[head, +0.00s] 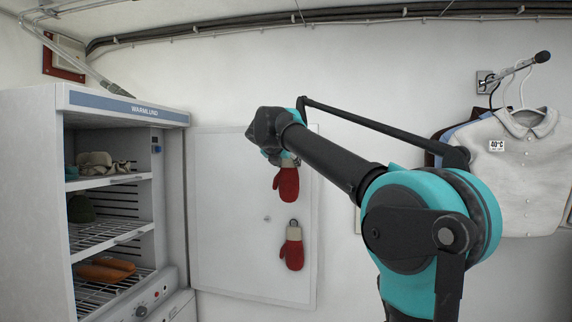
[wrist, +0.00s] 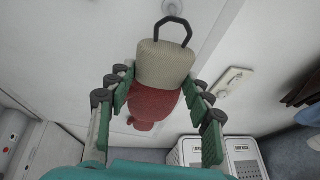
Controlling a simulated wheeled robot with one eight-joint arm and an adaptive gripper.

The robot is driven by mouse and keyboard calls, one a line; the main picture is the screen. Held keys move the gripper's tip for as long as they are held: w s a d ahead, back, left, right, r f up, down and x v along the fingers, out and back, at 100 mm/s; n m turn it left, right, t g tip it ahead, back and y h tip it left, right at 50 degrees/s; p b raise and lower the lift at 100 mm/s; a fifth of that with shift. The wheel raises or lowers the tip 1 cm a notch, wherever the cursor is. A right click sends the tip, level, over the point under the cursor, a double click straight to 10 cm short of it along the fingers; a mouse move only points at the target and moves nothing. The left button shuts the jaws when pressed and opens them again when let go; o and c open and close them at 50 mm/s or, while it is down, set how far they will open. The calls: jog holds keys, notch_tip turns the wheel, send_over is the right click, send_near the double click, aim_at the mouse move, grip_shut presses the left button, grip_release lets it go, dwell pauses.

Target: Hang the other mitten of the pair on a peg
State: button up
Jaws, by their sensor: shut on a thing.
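A red mitten (head: 287,185) with a pale ribbed cuff hangs below my gripper (head: 284,158) in the head view, in front of the white wall panel. In the wrist view my gripper (wrist: 158,78) is shut on this mitten; its beige cuff (wrist: 163,64) and red body (wrist: 155,100) lie between the green fingers. A dark loop (wrist: 174,30) stands out from the cuff. Another red mitten (head: 291,255) with a pale cuff hangs lower on the panel. A pale round knob, perhaps a peg (wrist: 173,7), shows beyond the loop; whether they touch is unclear.
The white panel (head: 228,258) has a small knob (head: 266,217). An open drying cabinet (head: 120,103) stands at left with clothing on its shelves. Pale shirts (head: 515,180) hang at right. White baskets (wrist: 245,158) stand on the floor in the wrist view.

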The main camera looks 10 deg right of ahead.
jog(key=shift+w+d+f, duration=0.1)
jog(key=shift+w+d, duration=0.3)
jog(key=shift+w, duration=0.45)
jog(key=shift+w+d+f, duration=0.1)
jog(key=shift+w+d, duration=0.25)
jog(key=shift+w, duration=0.45)
jog(key=shift+w+d+f, duration=0.1)
jog(key=shift+w+d, duration=0.3)
jog(key=shift+w, duration=0.45)
jog(key=shift+w+d+f, duration=0.15)
jog(key=shift+w+f, duration=0.2)
jog(key=shift+w, duration=0.1)
jog(key=o, duration=1.2)
